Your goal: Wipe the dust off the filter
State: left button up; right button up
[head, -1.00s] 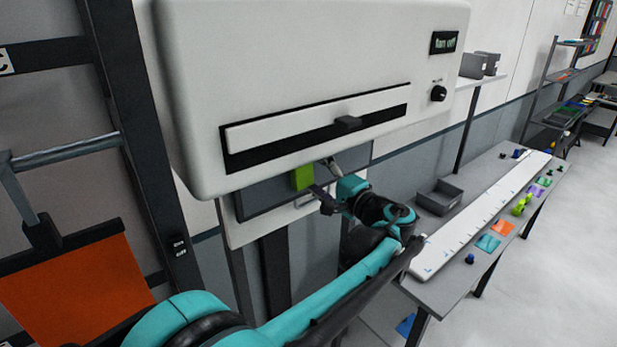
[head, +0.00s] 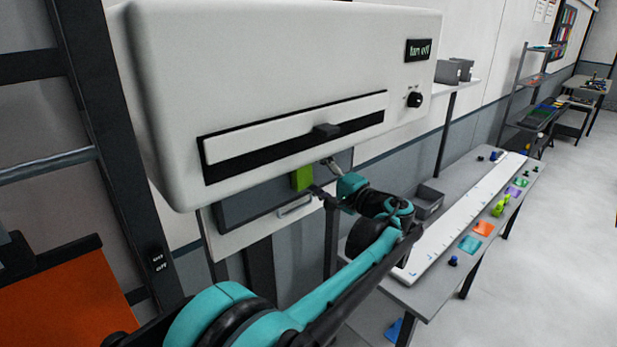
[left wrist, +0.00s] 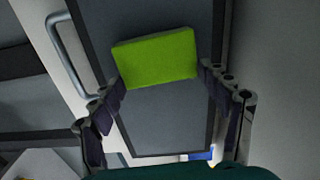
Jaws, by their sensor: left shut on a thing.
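The filter (head: 238,207) is a dark grey panel in a frame under the white machine; its grey face also fills the middle of the left wrist view (left wrist: 166,118). A bright green block (head: 302,179), like a sponge, lies against or very near the panel; contact is hard to tell. My left gripper (head: 322,189) is shut on the green block, which shows between its fingers in the left wrist view (left wrist: 155,57). Dust on the panel is too faint to make out. My right gripper does not show.
The white machine (head: 200,60) overhangs the panel, with a slot and dark handle (head: 326,131) in front. A metal pull bar (head: 296,206) is below the panel. At right, a grey table (head: 425,290) holds a white ruler-like board, a grey bin (head: 428,203) and several small coloured pieces.

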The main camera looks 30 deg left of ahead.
pick_arm(q)
jog(key=shift+w+d, duration=1.55)
jog(key=shift+w, duration=2.1)
jog(key=s+a, duration=0.2)
jog(key=s, duration=0.3)
jog(key=s+a, duration=0.2)
jog(key=s, duration=0.3)
jog(key=s+a, duration=0.2)
jog(key=s, duration=0.3)
jog(key=shift+a, duration=0.2)
jog(key=shift+v, duration=3)
jog(key=shift+v, duration=1.5)
